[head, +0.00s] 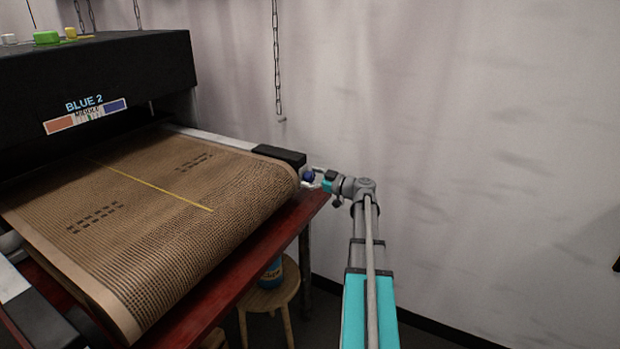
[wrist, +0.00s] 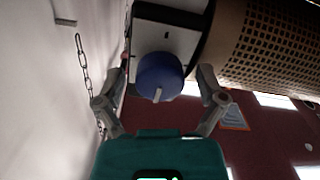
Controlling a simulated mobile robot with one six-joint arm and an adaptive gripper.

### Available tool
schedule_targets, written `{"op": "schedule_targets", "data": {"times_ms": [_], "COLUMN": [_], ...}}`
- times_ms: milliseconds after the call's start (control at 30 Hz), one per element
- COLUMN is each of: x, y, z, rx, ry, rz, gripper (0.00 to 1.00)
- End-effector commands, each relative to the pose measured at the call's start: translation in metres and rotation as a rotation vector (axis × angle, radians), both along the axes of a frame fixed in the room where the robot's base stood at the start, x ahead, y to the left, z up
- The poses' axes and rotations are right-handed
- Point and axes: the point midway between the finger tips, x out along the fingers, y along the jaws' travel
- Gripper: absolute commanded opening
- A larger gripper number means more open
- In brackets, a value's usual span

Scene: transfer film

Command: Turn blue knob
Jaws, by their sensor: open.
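The blue knob (wrist: 160,75) is round with a pale pointer mark, on a light plate at the end of the conveyor dryer's side rail. In the head view the knob (head: 308,175) shows small at the rail's right end. My gripper (head: 316,178) is right at it, partly hiding it. In the wrist view my gripper (wrist: 160,88) is open, with one finger on each side of the knob. A gap shows between the knob and each finger in that view; contact cannot be told.
The brown mesh conveyor belt (head: 170,200) curves down beside the knob. The red table (head: 225,290) is under it, with a wooden stool (head: 272,297) and a blue container (head: 271,273) below. A chain (head: 277,60) hangs by the pale wall. Room to the right is free.

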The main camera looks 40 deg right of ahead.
Motion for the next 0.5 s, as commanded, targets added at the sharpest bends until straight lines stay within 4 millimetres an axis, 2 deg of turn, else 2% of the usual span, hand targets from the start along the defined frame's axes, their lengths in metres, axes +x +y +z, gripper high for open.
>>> {"op": "schedule_targets", "data": {"times_ms": [200,500], "x": [0.0001,0.0003], "y": [0.0003,0.0007], "z": [0.0,0.0], "rx": [0.0,0.0], "ry": [0.0,0.0], "rz": [0.0,0.001], "gripper": [0.88,0.32]}}
